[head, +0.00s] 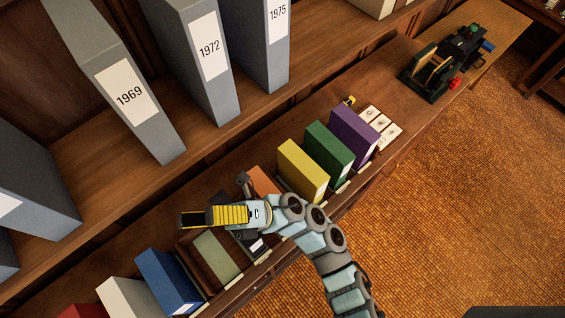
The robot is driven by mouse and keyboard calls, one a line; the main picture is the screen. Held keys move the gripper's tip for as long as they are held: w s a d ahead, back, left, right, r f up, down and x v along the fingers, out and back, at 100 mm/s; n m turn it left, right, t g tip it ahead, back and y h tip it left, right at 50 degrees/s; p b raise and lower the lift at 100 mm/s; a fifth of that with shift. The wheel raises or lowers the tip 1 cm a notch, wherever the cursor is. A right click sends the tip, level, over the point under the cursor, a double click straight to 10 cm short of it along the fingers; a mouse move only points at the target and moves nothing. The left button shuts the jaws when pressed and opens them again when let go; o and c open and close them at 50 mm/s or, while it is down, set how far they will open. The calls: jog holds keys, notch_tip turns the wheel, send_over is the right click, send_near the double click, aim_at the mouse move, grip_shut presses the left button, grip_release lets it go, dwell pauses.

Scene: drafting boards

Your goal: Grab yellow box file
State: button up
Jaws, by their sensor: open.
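The yellow box file (303,171) stands upright on the long wooden counter, between an orange file and a green file.
Along the counter stand green (329,148), purple (354,134), orange (263,181), blue (168,281) and white (128,298) files. Large grey binders (205,65) stand on the shelf above. A black device (429,72) sits far right. Open carpet (440,210) lies in front.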

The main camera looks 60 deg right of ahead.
jog(key=s+d+f+n+h+b, duration=0.1)
jog(key=d+f+h+b, duration=0.1)
jog(key=d+f+h, duration=0.5)
jog(key=g+h+b, duration=0.4)
jog(key=g+h, duration=0.2)
jog(key=h, duration=1)
send_near(307, 166)
jog(key=shift+p+x, duration=0.95)
jog(key=shift+x, duration=1.75)
jog(key=shift+w+d+f+h, duration=0.3)
jog(key=shift+w+f, duration=0.05)
jog(key=shift+f, duration=0.1)
jog(key=shift+w+d+f+p, duration=0.1)
jog(key=shift+w+f+p, duration=0.1)
jog(key=shift+w+p, duration=0.4)
jog(key=shift+w+d+f+p, duration=0.1)
jog(key=shift+w+f+p, duration=0.1)
jog(key=shift+w, duration=0.7)
jog(key=shift+x, duration=1.2)
jog(key=shift+s+f, duration=0.15)
